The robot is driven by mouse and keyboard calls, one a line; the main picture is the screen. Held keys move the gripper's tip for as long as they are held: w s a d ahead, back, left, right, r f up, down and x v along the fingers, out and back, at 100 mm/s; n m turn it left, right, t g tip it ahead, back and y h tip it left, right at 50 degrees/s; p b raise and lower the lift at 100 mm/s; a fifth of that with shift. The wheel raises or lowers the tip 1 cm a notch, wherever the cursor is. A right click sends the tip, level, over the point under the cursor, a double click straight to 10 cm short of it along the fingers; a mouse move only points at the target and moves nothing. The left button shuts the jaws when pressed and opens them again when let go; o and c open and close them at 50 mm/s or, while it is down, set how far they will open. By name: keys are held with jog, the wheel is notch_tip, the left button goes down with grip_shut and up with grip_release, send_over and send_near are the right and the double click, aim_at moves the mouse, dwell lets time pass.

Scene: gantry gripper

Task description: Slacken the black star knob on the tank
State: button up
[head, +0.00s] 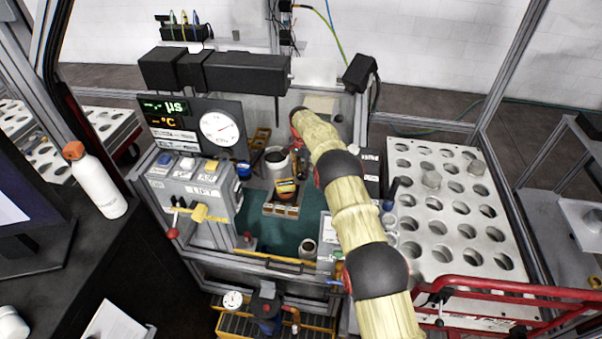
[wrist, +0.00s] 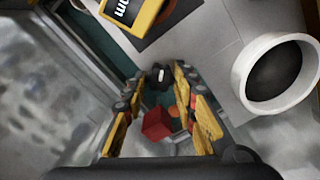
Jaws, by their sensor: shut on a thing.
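In the wrist view, my gripper (wrist: 160,92) has its yellow-padded fingers on either side of a small black knob (wrist: 158,74), which sits between the fingertips. The fingers are closed on it. The knob's star shape is too small and blurred to make out. A red block (wrist: 155,123) and an orange round spot (wrist: 173,110) show between the fingers; their distance from the fingers is unclear. In the head view, my arm covers the gripper and the knob. I cannot tell the tank's outline in the wrist view.
A white open cylinder (wrist: 281,74) stands right of the gripper, and a yellow meter (wrist: 132,12) lies above it. In the head view, the yellow meter (head: 286,188) sits near a white pot (head: 277,158). A grey control box (head: 196,186) is left, a perforated white rack (head: 450,200) right.

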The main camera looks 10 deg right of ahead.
jog(key=n, duration=0.5)
jog(key=shift+w+n, duration=0.1)
jog(key=shift+n, duration=0.2)
jog(key=n, duration=0.6)
jog(key=shift+r, duration=0.1)
jog(key=n, duration=0.5)
jog(key=shift+n, duration=0.4)
jog(key=n, duration=1)
jog(key=shift+n, duration=0.4)
jog(key=n, duration=1)
jog(key=shift+n, duration=0.4)
jog(key=n, duration=0.6)
